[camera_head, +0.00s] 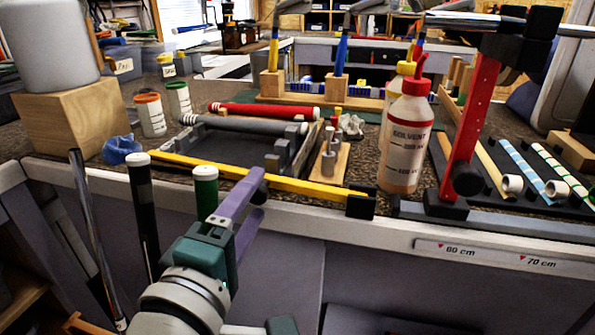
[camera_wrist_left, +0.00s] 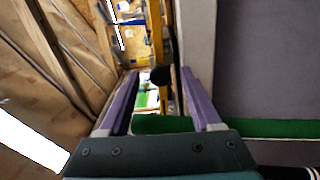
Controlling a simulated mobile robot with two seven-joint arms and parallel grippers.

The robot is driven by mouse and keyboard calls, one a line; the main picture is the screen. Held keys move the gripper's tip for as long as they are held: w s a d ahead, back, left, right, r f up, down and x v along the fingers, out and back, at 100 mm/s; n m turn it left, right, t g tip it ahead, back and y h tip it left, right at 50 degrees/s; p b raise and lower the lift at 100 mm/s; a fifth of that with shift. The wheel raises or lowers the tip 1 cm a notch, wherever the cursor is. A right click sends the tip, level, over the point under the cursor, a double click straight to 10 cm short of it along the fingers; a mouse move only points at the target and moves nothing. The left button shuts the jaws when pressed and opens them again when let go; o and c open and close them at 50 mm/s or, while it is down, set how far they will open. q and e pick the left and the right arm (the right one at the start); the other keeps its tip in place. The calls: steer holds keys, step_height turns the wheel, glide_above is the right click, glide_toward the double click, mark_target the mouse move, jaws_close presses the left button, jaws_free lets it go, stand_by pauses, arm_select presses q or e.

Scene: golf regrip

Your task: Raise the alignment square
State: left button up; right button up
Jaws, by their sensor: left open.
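A long yellow bar (camera_head: 290,184) with a black block (camera_head: 361,202) at its right end lies along the bench's front edge in the head view. It looks like the alignment square, though I cannot be sure. My left gripper (camera_head: 257,194), with purple fingers, is open just in front of the bar. Its upper fingertip overlaps the bar in the picture; I cannot tell whether they touch. In the left wrist view the open fingers (camera_wrist_left: 157,76) have a yellow strip (camera_wrist_left: 157,35) beyond them. My right gripper is not in view.
Behind the bar are a grey tray (camera_head: 235,150) and a solvent bottle (camera_head: 407,140). A red post (camera_head: 473,120) rises at the right.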

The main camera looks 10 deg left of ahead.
arm_select(q)
steer(key=shift+c, duration=0.4)
jaws_close()
stand_by(1.0)
